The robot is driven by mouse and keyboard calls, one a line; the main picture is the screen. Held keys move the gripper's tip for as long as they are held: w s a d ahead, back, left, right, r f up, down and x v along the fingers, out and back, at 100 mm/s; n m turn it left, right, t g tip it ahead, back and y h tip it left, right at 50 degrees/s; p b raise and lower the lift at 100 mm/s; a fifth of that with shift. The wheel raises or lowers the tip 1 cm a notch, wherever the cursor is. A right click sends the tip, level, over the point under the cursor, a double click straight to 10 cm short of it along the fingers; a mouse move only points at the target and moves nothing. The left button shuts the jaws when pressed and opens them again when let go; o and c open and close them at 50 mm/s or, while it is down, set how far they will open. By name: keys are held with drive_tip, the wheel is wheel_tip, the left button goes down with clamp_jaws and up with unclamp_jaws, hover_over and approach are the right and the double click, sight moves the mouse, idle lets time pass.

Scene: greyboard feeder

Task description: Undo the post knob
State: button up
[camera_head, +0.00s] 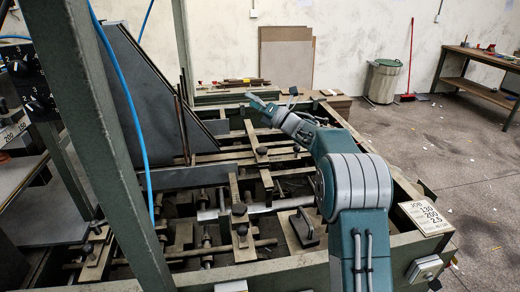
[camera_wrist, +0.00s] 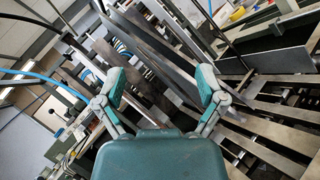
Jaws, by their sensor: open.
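Several dark knobs sit on the feeder's bars in the head view. One round knob (camera_head: 239,209) stands on a flat bar near the middle, and another knob (camera_head: 262,150) is farther back. I cannot tell which one is the post knob. My gripper (camera_head: 271,99) is stretched over the far part of the feeder, above and beyond these knobs. In the wrist view my gripper (camera_wrist: 160,88) has its two fingers spread wide with nothing between them. No knob shows clearly between the fingers there.
The feeder's green frame (camera_head: 290,268) surrounds many bars and rods. A green upright (camera_head: 110,130) and a tall grey plate (camera_head: 143,95) stand at left. A blue hose (camera_head: 133,115) hangs there. A job card (camera_head: 427,217) lies on the right rail. Open floor is at right.

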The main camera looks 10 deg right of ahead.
wheel_tip(320, 180, up, 4)
drive_tip(key=m+t+h, duration=0.2)
drive_tip(key=m+t, duration=0.3)
drive_tip(key=m, duration=0.5)
drive_tip(key=n+g+h, duration=0.3)
drive_tip(key=g+h, duration=0.5)
drive_tip(key=h, duration=1.3)
approach(260, 151)
drive_tip(key=x, duration=0.9)
drive_tip(key=shift+w+d+f, duration=0.1)
drive_tip(key=shift+w+d, duration=0.1)
drive_tip(key=shift+w, duration=0.1)
